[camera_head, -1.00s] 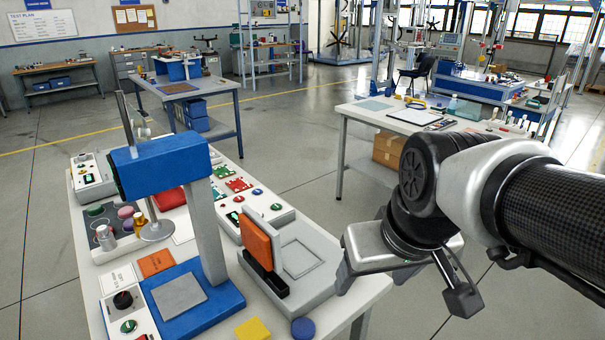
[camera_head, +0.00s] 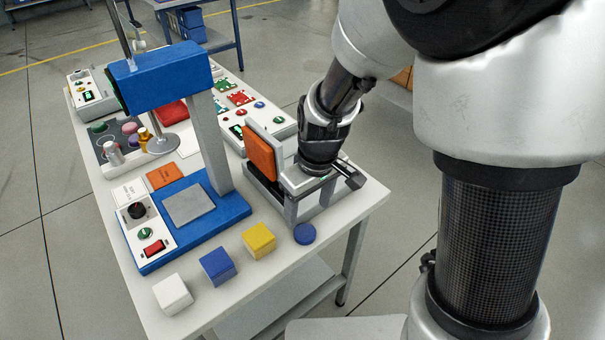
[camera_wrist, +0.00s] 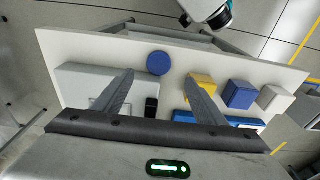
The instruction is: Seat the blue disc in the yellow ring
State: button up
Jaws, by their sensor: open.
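The blue disc (camera_head: 304,234) lies flat on the white table near its front right edge. It also shows in the wrist view (camera_wrist: 158,63), beyond and between my fingertips. My gripper (camera_head: 308,205) is open and empty, pointing down over the grey fixture behind the disc and apart from the disc. The wrist view shows both fingers (camera_wrist: 161,82) spread. I cannot make out a yellow ring in any view. A dark panel (camera_head: 108,157) at the table's far left holds green, pink and purple discs and a pale circle outline.
A yellow block (camera_head: 259,240), a blue block (camera_head: 218,266) and a white block (camera_head: 173,294) stand along the front. A blue press (camera_head: 213,140) rises mid-table. An orange pad (camera_head: 261,158) stands upright beside my gripper.

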aim_at(305, 232)
jog(key=f, duration=0.6)
jog(key=w+f+b, duration=0.1)
jog(key=f, duration=0.2)
jog(key=shift+a+f, duration=0.15)
jog(key=shift+a, duration=0.1)
jog(key=shift+w, duration=0.1)
jog(key=c, duration=1.3)
